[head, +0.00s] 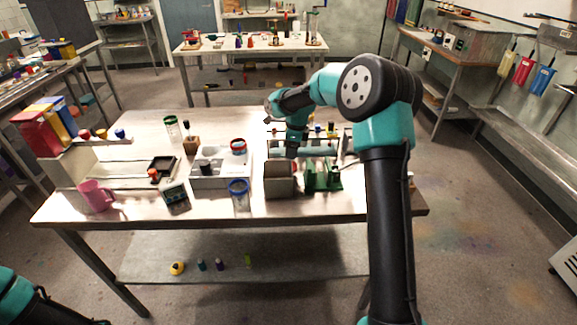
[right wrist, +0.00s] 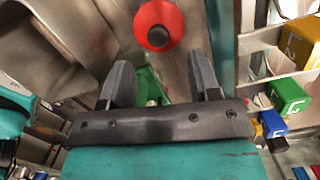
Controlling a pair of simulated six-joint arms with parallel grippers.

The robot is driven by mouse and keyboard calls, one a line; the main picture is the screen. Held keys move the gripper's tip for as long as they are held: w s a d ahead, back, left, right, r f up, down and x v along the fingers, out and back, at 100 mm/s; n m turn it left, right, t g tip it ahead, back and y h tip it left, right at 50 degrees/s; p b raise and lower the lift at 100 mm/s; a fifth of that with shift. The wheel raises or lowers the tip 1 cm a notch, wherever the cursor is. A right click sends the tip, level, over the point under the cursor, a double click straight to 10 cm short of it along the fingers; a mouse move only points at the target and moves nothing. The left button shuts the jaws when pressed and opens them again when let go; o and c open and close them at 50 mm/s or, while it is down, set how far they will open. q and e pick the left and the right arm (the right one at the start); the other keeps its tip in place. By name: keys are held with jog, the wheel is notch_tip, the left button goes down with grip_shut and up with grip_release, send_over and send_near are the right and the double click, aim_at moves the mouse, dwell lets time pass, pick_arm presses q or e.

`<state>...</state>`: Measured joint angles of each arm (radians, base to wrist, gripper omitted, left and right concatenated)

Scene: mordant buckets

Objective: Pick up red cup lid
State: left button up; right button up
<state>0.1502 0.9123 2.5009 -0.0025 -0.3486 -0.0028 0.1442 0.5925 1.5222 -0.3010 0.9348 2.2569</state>
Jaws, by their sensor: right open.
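A red round lid (right wrist: 152,14) with a dark knob shows at the top of the right wrist view, beyond my right gripper's fingertips and apart from them. In the head view, a small red patch (head: 295,166) shows at the tan box's right edge; I cannot tell whether it is the same lid. A cup with a red rim (head: 238,145) stands at the white tray. My right gripper (head: 291,153) points down above the box and green stand. In the right wrist view its fingers (right wrist: 162,82) are apart with nothing held. My left gripper is out of view.
The tan box (head: 279,187) and green stand (head: 324,177) are close beneath my right gripper. A blue-rimmed jar (head: 239,197), white tray (head: 207,181) and pink mug (head: 96,196) stand leftward. Lettered blocks (right wrist: 288,95) sit right in the wrist view. The front table strip is mostly clear.

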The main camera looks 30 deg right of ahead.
jog(key=shift+f, duration=0.1)
jog(key=shift+w+a+f, duration=0.1)
jog(key=shift+a+f, duration=0.05)
jog(key=shift+f, duration=0.65)
jog(key=shift+w+a+f, duration=0.15)
jog(key=shift+a+f, duration=0.05)
jog(key=shift+f, duration=0.65)
jog(key=shift+w+a+f, duration=0.1)
jog(key=shift+a+f, duration=0.05)
jog(key=shift+f, duration=0.65)
jog(key=shift+c, duration=0.4)
jog(key=c, duration=0.9)
